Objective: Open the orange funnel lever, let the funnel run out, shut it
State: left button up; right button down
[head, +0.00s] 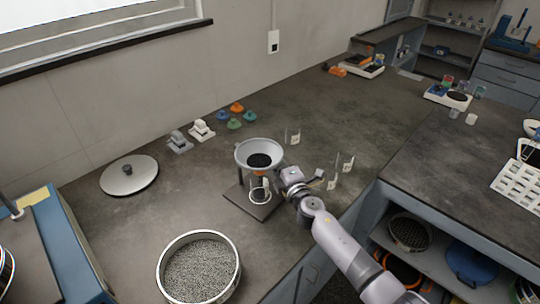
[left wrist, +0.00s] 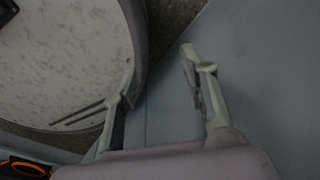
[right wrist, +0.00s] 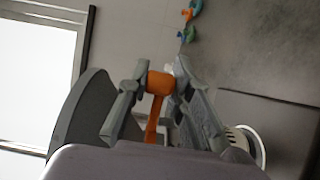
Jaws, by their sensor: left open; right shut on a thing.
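The grey funnel (head: 259,153) stands on a stand with a dark base plate (head: 254,203) on the counter, with dark material in its bowl. A clear beaker (head: 260,190) stands under its outlet. The orange funnel lever (head: 260,173) shows just below the bowl. In the right wrist view the lever (right wrist: 158,84) sits between the fingers of my right gripper (right wrist: 160,80), which is shut on it. My right gripper (head: 285,182) reaches the stand from the right in the head view. My left gripper (left wrist: 160,80) is open and empty in the left wrist view, near a round pale pan. The outlet is hidden.
A round sieve of grey granules (head: 200,268) stands at the counter's front. A round lid (head: 129,175) lies at left. Coloured pieces (head: 236,107) lie along the wall.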

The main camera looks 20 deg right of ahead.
pick_arm(q)
jog(key=f+b, duration=0.1)
jog(key=d+f+b, duration=0.1)
jog(key=f+b, duration=0.1)
jog(key=d+f+b, duration=0.1)
jog(key=f+b, duration=0.1)
jog(key=shift+s+d+f, duration=0.1)
jog(key=shift+d+f, duration=0.05)
pick_arm(e)
jog(key=s+m+h, duration=0.1)
jog(key=m+h, duration=0.1)
jog(key=h, duration=0.1)
jog(key=s+m+g+h, duration=0.1)
jog(key=m+h, duration=0.1)
jog(key=h, duration=0.1)
jog(key=s+m+g+h, duration=0.1)
jog(key=m+h, duration=0.1)
jog(key=h, duration=0.1)
jog(key=shift+s+d+f, duration=0.1)
jog(key=shift+s+d, duration=0.1)
jog(key=shift+s, duration=0.05)
pick_arm(q)
jog(key=shift+b, duration=0.3)
pick_arm(e)
jog(key=shift+h, duration=0.3)
pick_arm(q)
jog(key=shift+d, duration=0.1)
